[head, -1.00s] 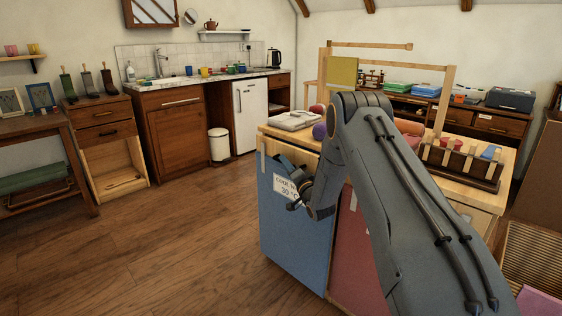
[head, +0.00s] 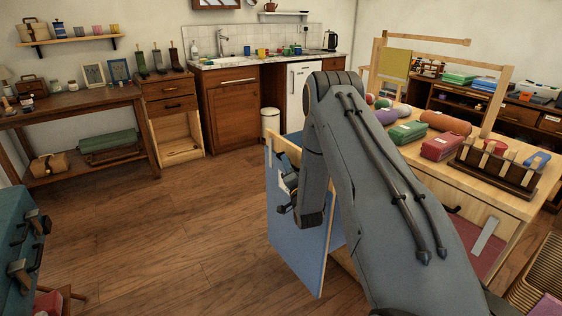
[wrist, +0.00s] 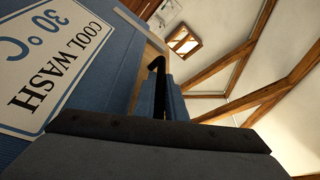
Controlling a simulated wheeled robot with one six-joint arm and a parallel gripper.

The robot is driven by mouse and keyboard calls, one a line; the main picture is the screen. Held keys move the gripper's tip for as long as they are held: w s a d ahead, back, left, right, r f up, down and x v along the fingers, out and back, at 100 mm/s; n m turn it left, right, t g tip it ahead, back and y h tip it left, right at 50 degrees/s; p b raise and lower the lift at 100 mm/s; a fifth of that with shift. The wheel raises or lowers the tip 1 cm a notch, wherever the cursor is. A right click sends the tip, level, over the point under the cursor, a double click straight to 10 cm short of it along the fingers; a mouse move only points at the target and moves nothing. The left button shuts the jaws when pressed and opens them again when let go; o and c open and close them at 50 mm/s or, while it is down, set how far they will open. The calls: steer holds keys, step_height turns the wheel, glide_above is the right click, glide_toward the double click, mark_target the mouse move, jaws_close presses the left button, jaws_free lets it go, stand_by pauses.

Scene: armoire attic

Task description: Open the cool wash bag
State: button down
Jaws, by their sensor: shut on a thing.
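The cool wash bag (head: 300,245) is the blue front at the left end of the wooden laundry unit. It stands out at an angle from the unit, with a light wooden top edge. Its white "COOL WASH 30°C" label (wrist: 48,55) fills the left of the wrist view and is mostly hidden by my gripper in the head view. My gripper (head: 288,196) is at the upper part of the blue front, shut on what looks like its handle. In the wrist view, my gripper (wrist: 160,80) is beside the bag's wooden edge; the grip itself is partly hidden.
The unit's wooden top (head: 480,185) carries rolled cloths and a dark rack (head: 495,170). A reddish bag (head: 478,235) shows lower right. A teal case (head: 20,245) stands at the left edge. The wooden floor (head: 190,225) left of the bag is clear.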

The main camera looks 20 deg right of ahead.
stand_by(0.3)
steer(key=c, duration=2.1)
jaws_free()
steer(key=shift+v, duration=3.95)
steer(key=shift+a, duration=0.1)
